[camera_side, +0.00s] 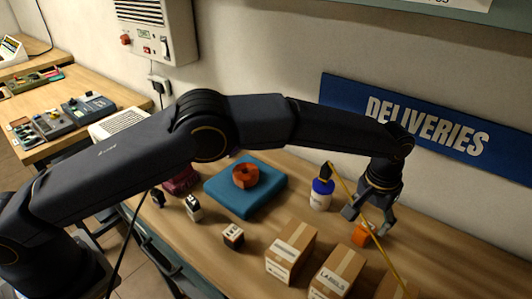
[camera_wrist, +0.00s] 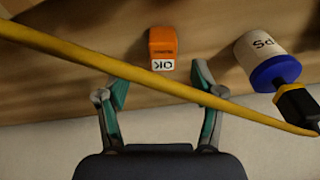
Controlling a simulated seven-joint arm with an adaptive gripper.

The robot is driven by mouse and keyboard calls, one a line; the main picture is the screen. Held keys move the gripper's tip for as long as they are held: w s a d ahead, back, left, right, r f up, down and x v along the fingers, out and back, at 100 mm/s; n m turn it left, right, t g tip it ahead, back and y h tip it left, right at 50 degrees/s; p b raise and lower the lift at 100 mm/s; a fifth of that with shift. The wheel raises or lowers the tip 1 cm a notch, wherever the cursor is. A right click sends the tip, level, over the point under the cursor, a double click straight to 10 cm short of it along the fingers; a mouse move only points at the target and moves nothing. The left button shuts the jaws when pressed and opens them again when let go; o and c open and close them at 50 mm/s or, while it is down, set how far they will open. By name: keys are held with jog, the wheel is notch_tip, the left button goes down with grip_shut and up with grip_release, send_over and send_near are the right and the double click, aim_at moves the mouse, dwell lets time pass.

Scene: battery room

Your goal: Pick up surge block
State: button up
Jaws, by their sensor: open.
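A small orange block (camera_wrist: 162,42) with a white end marked "OK" sits on the wooden bench; I take it to be the surge block, though no such name is readable. It also shows in the side view (camera_side: 360,238), just below my fingertips and partly hidden by them. My gripper (camera_side: 365,218) is open and empty, pointing down. In the wrist view, my two spread fingers (camera_wrist: 160,88) lie either side of the block's line, with the block beyond their tips. A thin yellow rod (camera_wrist: 150,75) crosses the view in front of the fingers, close to the block's labelled end.
The yellow rod (camera_side: 372,232) slants close by my gripper. A white bottle with blue collar (camera_side: 321,193) stands to the left. Cardboard boxes (camera_side: 292,250) line the front. A blue pad (camera_side: 225,205) bears an orange-red ring-shaped piece (camera_side: 245,176). The wall is close behind.

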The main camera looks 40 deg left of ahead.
aim_at(366, 228)
jog(key=f, duration=0.2)
jog(key=w+f, duration=0.1)
jog(key=f, duration=0.3)
jog(key=shift+w+f, duration=0.25)
jog(key=shift+w, duration=0.1)
jog(key=shift+c, duration=0.3)
jog(key=c, duration=1.1)
jog(key=shift+r, duration=0.1)
grip_shut()
jog(key=shift+r, duration=0.1)
